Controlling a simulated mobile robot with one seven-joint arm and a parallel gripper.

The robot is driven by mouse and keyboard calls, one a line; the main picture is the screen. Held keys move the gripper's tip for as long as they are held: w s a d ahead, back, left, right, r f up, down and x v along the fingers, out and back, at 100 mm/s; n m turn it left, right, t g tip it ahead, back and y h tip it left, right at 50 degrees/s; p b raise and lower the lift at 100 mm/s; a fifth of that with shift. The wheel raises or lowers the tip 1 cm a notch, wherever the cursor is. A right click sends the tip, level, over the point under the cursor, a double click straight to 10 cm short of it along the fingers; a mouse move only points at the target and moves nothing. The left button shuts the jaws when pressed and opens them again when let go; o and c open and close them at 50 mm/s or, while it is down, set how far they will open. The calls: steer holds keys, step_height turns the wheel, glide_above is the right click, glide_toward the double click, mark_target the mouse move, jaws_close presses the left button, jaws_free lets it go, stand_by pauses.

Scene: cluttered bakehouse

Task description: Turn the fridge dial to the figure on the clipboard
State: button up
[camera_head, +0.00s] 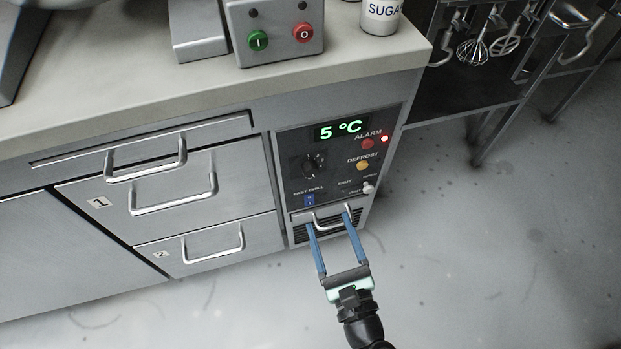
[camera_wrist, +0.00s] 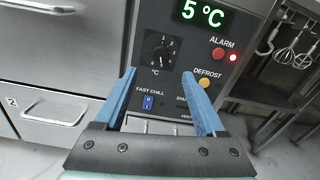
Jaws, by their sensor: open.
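The fridge dial (camera_head: 313,166) is a black knob on the dark control panel; in the wrist view the dial (camera_wrist: 159,54) shows small white figures round it and a °C mark. The green display (camera_head: 341,130) above it reads 5 °C. My gripper (camera_head: 328,222) is open and empty, its two blue fingers in front of the lower panel near the handle. In the wrist view my gripper (camera_wrist: 160,85) has its fingertips apart, below and to either side of the dial. No clipboard shows in either view.
The panel carries a red alarm button (camera_head: 367,144) with a lit red lamp, a yellow defrost button (camera_head: 362,165), a blue fast chill switch (camera_head: 310,200), a small vent lever (camera_head: 368,188) and a bar handle (camera_head: 333,214). Drawers stand left; open floor lies right.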

mark_target(312, 174)
steer(key=shift+m, duration=0.4)
steer(key=x, duration=0.4)
steer(key=b+x, duration=0.1)
steer(key=x, duration=0.3)
steer(key=f+b+x, duration=0.1)
steer(key=x, duration=0.3)
steer(key=shift+w+d, duration=0.1)
steer(key=shift+w, duration=0.15)
jaws_close()
